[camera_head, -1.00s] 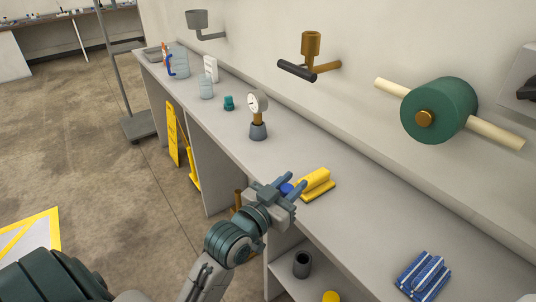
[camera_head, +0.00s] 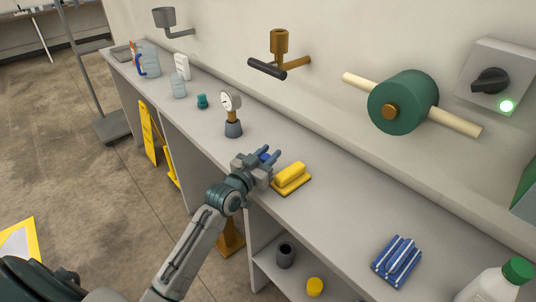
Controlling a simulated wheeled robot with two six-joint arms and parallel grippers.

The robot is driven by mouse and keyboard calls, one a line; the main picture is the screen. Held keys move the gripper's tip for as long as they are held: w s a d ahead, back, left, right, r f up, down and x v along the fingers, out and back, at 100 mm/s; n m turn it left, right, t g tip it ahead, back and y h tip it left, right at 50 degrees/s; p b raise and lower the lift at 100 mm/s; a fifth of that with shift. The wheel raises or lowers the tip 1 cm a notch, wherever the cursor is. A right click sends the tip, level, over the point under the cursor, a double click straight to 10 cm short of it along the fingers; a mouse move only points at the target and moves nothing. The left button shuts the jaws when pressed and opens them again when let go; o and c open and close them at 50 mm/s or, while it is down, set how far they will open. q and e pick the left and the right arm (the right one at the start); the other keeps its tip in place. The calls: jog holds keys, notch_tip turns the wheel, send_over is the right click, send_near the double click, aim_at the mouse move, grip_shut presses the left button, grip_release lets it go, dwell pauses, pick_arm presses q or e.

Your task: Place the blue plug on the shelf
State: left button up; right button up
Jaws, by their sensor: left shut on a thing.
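My left gripper (camera_head: 270,156) is shut on the blue plug (camera_head: 265,157), of which only a small blue part shows between the fingers. I cannot tell whether the plug touches the counter. Under the counter is an open shelf (camera_head: 268,262), holding a dark grey cup (camera_head: 285,254) and a yellow cylinder (camera_head: 315,287). My right gripper is not in view.
The yellow brush (camera_head: 291,177) lies close beside the gripper. A pressure gauge (camera_head: 231,112) stands behind left. A blue striped bundle (camera_head: 397,262) and a white bottle with green cap (camera_head: 492,287) are at the right. Counter between brush and bundle is clear.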

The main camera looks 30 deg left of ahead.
pick_arm(q)
jog(key=shift+f, duration=0.3)
jog(key=shift+f, duration=0.1)
jog(key=o, duration=1)
jog(key=shift+r, duration=0.35)
jog(key=s, duration=0.4)
jog(key=s+a, duration=0.1)
jog(key=s, duration=0.3)
jog(key=s+p, duration=0.1)
jog(key=s, duration=0.3)
jog(key=shift+a+f, duration=0.35)
jog(key=shift+f, duration=0.05)
jog(key=shift+w, duration=0.1)
